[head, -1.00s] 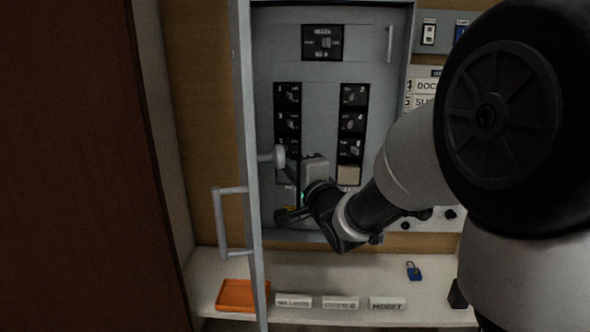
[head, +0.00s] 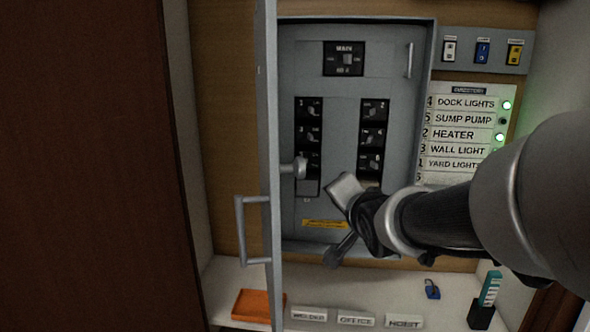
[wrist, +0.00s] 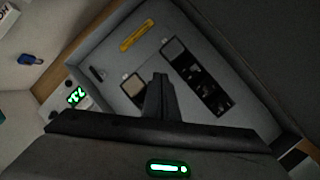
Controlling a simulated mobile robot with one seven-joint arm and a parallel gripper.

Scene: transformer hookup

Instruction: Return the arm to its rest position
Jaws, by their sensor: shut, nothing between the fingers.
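My gripper (head: 338,256) is in front of the lower part of the open grey breaker panel (head: 335,120), tilted down and left in the head view. Its dark fingers (wrist: 160,84) are shut and empty in the wrist view, with the panel face beyond them. I see no contact with the panel. My arm comes in from the right edge of the head view and hides the panel's lower right corner.
The open panel door (head: 268,150) stands edge-on at left with its handle (head: 243,230). Below are a shelf with an orange tray (head: 258,305), label blocks (head: 356,320), a blue padlock (head: 432,289) and a teal-topped item (head: 490,288). A directory (head: 468,133) hangs right of the panel.

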